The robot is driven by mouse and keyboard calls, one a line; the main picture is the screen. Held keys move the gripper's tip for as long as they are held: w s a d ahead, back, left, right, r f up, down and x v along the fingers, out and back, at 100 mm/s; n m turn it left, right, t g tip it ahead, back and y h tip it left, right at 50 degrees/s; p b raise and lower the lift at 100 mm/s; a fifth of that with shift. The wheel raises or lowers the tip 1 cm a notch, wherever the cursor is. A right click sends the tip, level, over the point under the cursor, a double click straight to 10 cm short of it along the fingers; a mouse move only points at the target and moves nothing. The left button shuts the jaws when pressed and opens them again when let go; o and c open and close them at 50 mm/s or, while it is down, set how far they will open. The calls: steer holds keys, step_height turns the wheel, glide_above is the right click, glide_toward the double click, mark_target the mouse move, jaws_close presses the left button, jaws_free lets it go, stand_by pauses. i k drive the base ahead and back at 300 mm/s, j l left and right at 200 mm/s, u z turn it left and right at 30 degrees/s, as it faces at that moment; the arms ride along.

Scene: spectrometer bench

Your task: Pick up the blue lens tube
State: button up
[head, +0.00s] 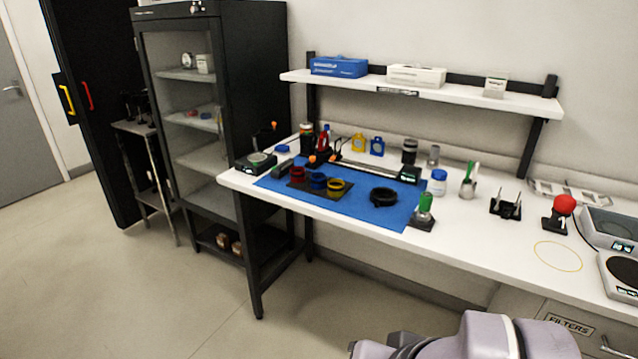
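The blue lens tube (317,182) stands on a small dark holder on the blue mat (282,187), near the front edge of the bench. It sits between a red tube (298,175) on its left and a yellow tube (336,188) on its right, with little room between them. The tube is small in this view, so its fine detail is unclear. A pale lilac part of my arm shows at the bottom edge, well apart from the tube. My gripper's fingers do not show.
A black ring-shaped part (383,197) lies right of the tubes, and a green-topped item (425,207) stands at the mat's right corner. A rail (368,169) lies behind. A wall shelf (425,93) overhangs the bench (480,238). Floor in front is clear.

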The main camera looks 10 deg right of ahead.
mark_target(318, 182)
steer(key=i, duration=1)
steer(key=i+j+z, duration=0.1)
steer(key=i, duration=0.95)
